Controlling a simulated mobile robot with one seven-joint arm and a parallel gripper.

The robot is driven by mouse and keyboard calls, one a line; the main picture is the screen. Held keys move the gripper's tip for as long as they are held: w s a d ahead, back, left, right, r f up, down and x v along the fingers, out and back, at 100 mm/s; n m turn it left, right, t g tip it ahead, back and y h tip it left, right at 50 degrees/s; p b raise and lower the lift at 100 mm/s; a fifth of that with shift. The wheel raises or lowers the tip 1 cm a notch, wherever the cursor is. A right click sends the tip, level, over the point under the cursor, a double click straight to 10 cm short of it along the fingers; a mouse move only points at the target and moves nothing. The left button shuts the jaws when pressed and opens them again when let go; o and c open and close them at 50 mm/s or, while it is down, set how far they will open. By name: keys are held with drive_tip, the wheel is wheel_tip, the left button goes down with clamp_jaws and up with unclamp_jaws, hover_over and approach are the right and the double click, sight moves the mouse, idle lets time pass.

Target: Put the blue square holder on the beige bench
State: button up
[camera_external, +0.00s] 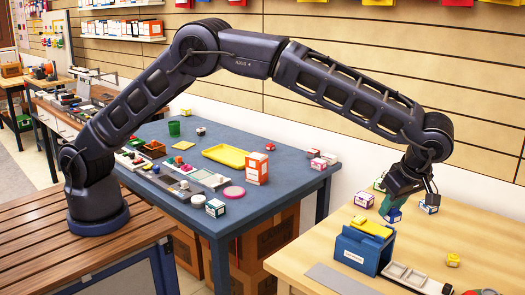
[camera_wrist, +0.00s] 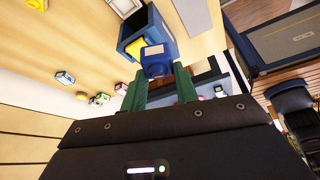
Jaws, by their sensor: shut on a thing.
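My gripper (camera_external: 389,204), with green fingers, is over the beige bench (camera_external: 315,250) in the external view. It is shut on the blue square holder (camera_external: 394,215), a small dark-blue block below the fingertips.
A blue bin (camera_external: 357,250) with a yellow thing (camera_external: 371,228) at its top stands close in front of the gripper. Small boxes (camera_external: 364,199) lie around it. A grey tray (camera_external: 412,277) and a yellow block (camera_external: 453,260) are nearer the front. A blue table (camera_external: 285,185) stands left.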

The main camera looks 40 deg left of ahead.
wheel_tip(320, 180, down, 20)
drive_tip(key=shift+r, duration=0.1)
idle(0.5)
drive_tip(key=o, duration=0.7)
drive_tip(key=shift+o, duration=0.4)
drive_tip(key=v, duration=1.2)
